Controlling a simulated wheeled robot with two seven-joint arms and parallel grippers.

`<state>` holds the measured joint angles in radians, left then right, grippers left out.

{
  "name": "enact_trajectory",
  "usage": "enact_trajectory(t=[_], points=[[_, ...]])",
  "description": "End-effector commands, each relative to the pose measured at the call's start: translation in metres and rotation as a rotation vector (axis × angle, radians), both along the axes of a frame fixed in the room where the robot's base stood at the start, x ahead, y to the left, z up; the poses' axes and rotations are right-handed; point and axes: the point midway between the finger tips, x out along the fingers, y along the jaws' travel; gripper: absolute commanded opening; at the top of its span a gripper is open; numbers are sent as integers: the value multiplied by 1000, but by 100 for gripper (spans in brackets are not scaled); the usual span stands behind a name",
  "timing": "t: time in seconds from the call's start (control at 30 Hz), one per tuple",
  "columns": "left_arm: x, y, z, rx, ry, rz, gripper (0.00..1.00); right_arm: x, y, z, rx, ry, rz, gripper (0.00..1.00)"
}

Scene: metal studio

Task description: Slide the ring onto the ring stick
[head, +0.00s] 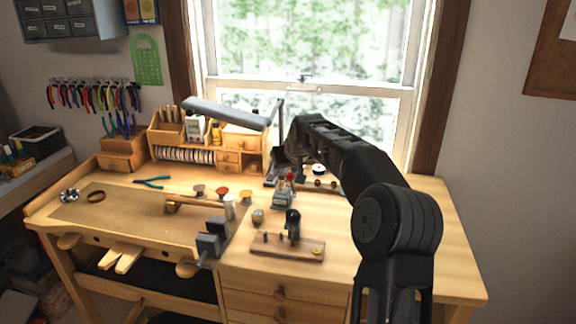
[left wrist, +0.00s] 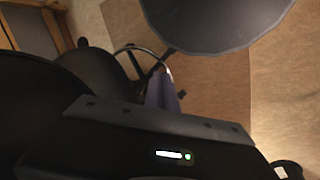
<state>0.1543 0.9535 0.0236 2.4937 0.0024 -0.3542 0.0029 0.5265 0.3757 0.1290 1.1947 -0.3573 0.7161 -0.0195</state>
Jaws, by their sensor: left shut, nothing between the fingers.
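A brown ring (head: 96,197) lies on the tan mat at the left of the bench. A horizontal wooden rod (head: 200,205), seemingly the ring stick, is just behind the dark vise; whether the vise holds it is unclear. My right arm comes in from the right, and its dark gripper (head: 284,163) is over the back middle of the bench, well away from the ring. Its fingers are hard to make out. My left gripper is outside the head view; in the left wrist view its fingers (left wrist: 161,90) seem to be together and empty. Neither ring nor rod shows there.
The dark vise (head: 211,240) sits at the bench's front edge. A wooden block with a dark post (head: 288,246) is right of it. A grey lamp (head: 225,112) hangs over the back. The mat's left part is mostly clear.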

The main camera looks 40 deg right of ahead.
Motion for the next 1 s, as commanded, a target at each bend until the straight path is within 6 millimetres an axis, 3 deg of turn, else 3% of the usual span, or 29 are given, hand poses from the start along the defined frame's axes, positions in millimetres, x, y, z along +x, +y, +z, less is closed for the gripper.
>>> enact_trajectory(t=[0.4,0.8,1.0], points=[[-1,1,7,3,3,1,0,21,-8,-26,1,2,0,39],[-1,0,7,2,4,1,0,23,-9,-28,0,1,0,39],[-1,0,7,3,3,1,0,23,-9,-28,0,1,0,23]])
